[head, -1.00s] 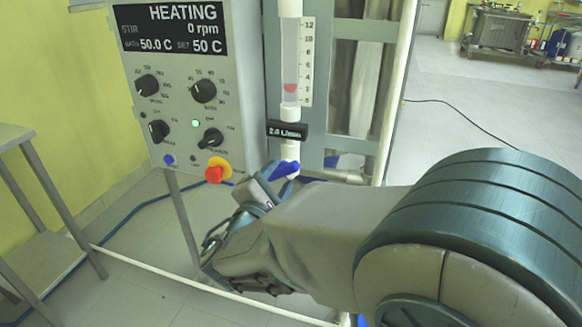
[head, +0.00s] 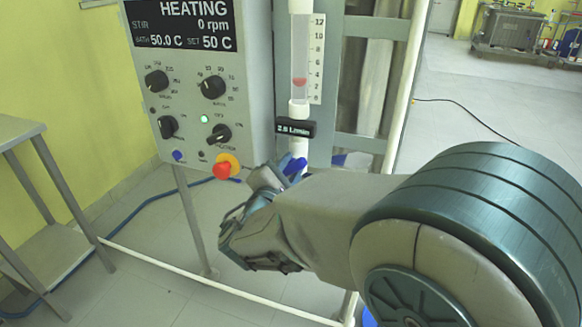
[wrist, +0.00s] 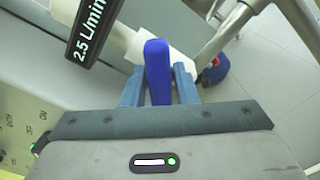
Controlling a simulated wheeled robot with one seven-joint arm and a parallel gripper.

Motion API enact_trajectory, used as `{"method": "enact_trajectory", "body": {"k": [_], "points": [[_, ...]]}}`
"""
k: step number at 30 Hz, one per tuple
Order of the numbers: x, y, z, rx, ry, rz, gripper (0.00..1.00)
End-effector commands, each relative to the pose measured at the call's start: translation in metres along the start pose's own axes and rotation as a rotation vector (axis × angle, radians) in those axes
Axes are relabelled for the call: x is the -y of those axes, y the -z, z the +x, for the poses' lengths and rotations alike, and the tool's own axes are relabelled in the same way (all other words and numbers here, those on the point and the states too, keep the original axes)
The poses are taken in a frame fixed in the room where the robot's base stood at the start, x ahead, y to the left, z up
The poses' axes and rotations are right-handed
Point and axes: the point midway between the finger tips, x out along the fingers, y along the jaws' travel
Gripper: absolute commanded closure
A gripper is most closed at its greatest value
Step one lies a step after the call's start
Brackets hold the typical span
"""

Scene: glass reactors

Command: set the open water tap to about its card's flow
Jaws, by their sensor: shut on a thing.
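The blue tap handle (head: 296,166) sits on the white pipe below the flow tube (head: 300,60). My gripper (head: 280,174) is at the handle. In the wrist view the handle (wrist: 157,62) stands between the two blue fingers of my gripper (wrist: 158,86), which are shut on it. A black readout plate (head: 296,129) on the pipe also shows in the wrist view (wrist: 93,28), where it reads 2.5 L/min. I make out no separate flow card.
A control box (head: 200,80) with knobs and a red stop button (head: 222,170) hangs just left of the tap. Metal frame posts stand behind the pipe. A steel table (head: 15,130) is at the far left. Open floor lies at the right back.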

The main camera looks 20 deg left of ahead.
Motion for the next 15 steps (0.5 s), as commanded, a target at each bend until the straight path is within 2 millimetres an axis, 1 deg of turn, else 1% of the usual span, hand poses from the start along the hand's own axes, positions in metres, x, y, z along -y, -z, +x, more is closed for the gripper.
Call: {"method": "enact_trajectory", "body": {"k": [3,6,15], "points": [[-0.0011,-0.0020,0.0003,0.001,0.002,-0.090,0.96],[-0.0008,-0.0009,-0.0001,0.000,0.001,-0.138,0.96],[0.0000,0.0002,-0.0004,-0.001,0.000,-0.152,0.96]]}}
